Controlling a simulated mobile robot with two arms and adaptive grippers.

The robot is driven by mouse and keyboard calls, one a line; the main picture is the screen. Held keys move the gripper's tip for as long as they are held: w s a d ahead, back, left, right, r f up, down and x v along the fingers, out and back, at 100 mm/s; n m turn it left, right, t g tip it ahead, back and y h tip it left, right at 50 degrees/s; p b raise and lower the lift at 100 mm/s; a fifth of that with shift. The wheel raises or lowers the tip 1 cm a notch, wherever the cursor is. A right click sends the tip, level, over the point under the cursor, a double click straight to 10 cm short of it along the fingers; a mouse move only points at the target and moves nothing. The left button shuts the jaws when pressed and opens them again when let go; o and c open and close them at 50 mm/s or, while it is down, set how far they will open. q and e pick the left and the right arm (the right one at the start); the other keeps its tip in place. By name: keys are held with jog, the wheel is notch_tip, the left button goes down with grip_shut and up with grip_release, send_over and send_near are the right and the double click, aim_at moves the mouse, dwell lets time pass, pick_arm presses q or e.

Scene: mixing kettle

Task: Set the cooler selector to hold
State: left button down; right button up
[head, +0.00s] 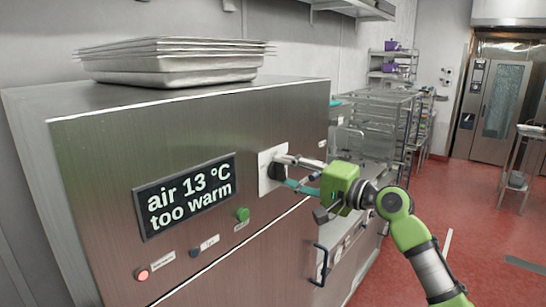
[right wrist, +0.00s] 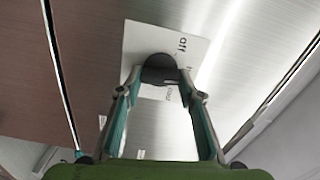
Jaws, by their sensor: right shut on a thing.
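The cooler (head: 105,210) is a steel cabinet with a dark display (head: 187,194) reading "air 13 °C too warm". Its selector is a black knob (head: 274,172) on a white plate (head: 266,160) on the front face. My right gripper (head: 283,172) is at the plate with its fingers shut on the knob. In the right wrist view the black knob (right wrist: 159,69) sits between the two fingertips, in front of the white plate (right wrist: 192,48). The plate's lettering is partly hidden and I cannot read which position the knob points to. My left gripper is not in view.
A red lamp (head: 142,274), a dark button (head: 195,252) and a green button (head: 242,214) are on the panel left of the selector. A black handle (head: 319,265) juts out below. Metal trays (head: 170,72) are stacked on top. Red floor (head: 480,240) is open at right.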

jog(key=shift+f+m, duration=0.1)
jog(key=shift+m, duration=0.8)
jog(key=o, duration=1.2)
jog(key=shift+c, duration=0.2)
jog(key=shift+d, duration=0.1)
jog(key=v, duration=0.7)
